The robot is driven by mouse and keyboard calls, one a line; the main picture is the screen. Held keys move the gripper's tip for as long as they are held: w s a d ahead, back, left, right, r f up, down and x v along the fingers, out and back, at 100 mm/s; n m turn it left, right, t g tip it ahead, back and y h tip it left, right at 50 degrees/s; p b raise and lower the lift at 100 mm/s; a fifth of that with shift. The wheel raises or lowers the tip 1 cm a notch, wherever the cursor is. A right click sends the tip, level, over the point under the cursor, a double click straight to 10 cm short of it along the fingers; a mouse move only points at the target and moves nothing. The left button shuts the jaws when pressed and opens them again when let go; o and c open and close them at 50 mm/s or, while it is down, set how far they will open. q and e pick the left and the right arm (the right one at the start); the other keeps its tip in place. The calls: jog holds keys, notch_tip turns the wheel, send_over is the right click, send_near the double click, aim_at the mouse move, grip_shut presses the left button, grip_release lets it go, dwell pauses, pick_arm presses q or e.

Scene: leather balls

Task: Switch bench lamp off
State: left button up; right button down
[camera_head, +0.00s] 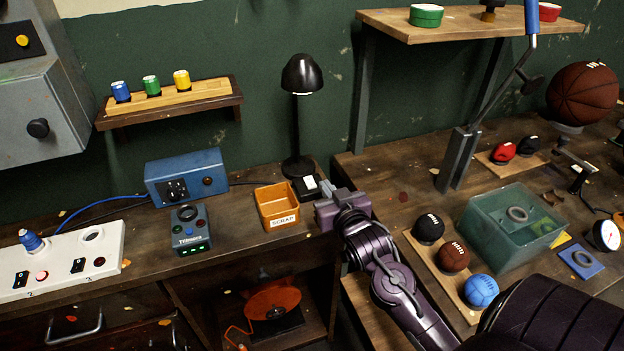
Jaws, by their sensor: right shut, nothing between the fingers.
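The black bench lamp (301,75) stands at the back of the left bench, its shade tilted down. A pale glow shows at the shade's lower rim; whether the lamp is lit is hard to tell. A small black box with a white top (307,186), which looks like a switch, sits in front of the lamp base. My right gripper (325,190) is shut and empty, just right of this box, its fingers pointing at it. Whether the fingertips touch it I cannot tell. My left gripper is not in view.
An orange SCRAP bin (277,206) stands close left of the switch box. A blue box (186,177) and a grey device (190,229) stand farther left. On the right bench are several balls (453,256) and a green translucent tank (512,226).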

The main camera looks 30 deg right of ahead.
jog(key=p, duration=0.2)
send_over(312, 186)
jog(key=s, duration=0.1)
jog(key=shift+f, duration=0.4)
jog(key=f, duration=0.2)
jog(key=shift+w+f, duration=0.3)
jog(key=shift+w, duration=0.1)
jog(key=shift+f, duration=0.9)
